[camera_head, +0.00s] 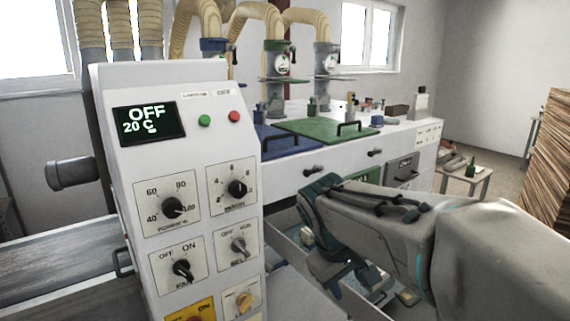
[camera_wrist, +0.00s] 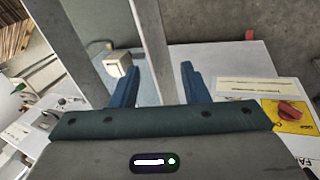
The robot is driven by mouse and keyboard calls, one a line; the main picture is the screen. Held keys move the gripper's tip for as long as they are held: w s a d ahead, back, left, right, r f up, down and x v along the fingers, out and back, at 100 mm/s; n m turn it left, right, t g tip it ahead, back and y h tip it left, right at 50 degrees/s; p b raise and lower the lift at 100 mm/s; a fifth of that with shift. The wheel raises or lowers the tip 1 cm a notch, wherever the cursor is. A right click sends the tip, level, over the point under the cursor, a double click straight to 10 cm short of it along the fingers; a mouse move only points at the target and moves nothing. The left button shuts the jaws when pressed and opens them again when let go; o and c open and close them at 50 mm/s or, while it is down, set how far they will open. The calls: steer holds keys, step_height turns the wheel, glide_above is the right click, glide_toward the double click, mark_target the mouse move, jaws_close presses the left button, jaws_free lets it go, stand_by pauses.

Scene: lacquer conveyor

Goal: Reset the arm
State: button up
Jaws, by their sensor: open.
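My gripper (camera_wrist: 158,88) shows in the wrist view with two blue fingers spread apart and nothing between them. In the head view my arm reaches in from the right, with the gripper end low beside the white control panel (camera_head: 135,206), its fingers mostly hidden. The panel's display (camera_head: 148,120) reads OFF and 20 C. A red knob on a yellow plate (camera_wrist: 291,112) shows at the right of the wrist view.
A white workbench (camera_head: 325,170) with green and blue lids stands behind, with ducts above. A conveyor belt (camera_head: 50,262) lies at left. A small table (camera_head: 468,178) and stacked wood (camera_head: 545,165) stand at right. Metal rails (camera_wrist: 155,45) run close beyond my fingers.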

steer(key=s+d+f+m+y, duration=0.1)
steer(key=s+f+m, duration=0.1)
steer(key=s, duration=0.4)
steer(key=s+d+f+m+y, duration=0.2)
steer(key=s+f+m, duration=0.1)
steer(key=s+f, duration=0.2)
steer(key=shift+s+m, duration=0.3)
steer(key=shift+s, duration=0.9)
steer(key=shift+d, duration=0.15)
steer(key=shift+c, duration=0.5)
